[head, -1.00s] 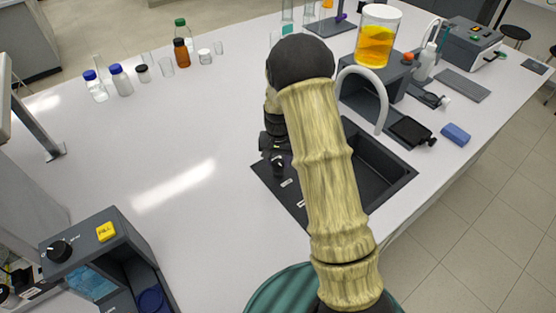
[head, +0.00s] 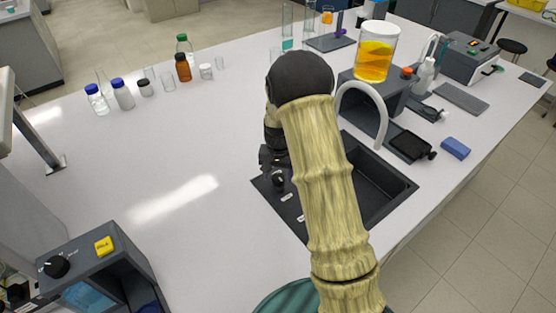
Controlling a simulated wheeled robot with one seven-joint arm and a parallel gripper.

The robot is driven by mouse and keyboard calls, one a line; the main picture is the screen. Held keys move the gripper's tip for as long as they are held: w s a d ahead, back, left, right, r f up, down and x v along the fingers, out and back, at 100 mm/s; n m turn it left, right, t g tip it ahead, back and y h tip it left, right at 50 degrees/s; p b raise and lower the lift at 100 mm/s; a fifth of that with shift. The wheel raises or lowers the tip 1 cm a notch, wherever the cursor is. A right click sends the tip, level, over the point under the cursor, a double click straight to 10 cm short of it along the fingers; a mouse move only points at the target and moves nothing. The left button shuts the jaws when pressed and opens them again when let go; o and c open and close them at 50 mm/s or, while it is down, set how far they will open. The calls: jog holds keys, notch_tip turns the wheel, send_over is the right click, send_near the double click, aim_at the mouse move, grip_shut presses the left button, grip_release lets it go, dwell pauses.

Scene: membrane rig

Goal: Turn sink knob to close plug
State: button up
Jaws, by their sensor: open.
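The black sink (head: 385,199) is set into the white bench at the middle right, under a pale curved faucet (head: 383,110). A round black knob (head: 279,182) stands on the sink's left rim, beside small white labels. My gripper (head: 268,160) is just above and behind this knob, at the rim's far left corner. It is open. Whether its fingers touch the knob or sit around it cannot be told. My arm covers the middle of the sink, and the plug is not visible.
A beaker of orange liquid (head: 375,52) stands on a grey box behind the faucet. Bottles and jars (head: 122,95) line the back left. A device with a yellow button (head: 104,246) is at the front left. The bench left of the sink is clear.

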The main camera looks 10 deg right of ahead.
aim_at(278, 177)
notch_tip(278, 177, up, 17)
jog(key=b, duration=0.2)
dwell(0.6)
jog(key=s+f+n+t, duration=0.1)
jog(key=s+f+n, duration=0.1)
jog(key=s, duration=0.8)
jog(key=s+f+n+t, duration=0.1)
jog(key=s+f+n, duration=0.1)
jog(key=s, duration=0.9)
jog(key=shift+s+f+n+t, duration=0.15)
jog(key=shift+f+n+t, duration=0.15)
jog(key=shift+f, duration=0.25)
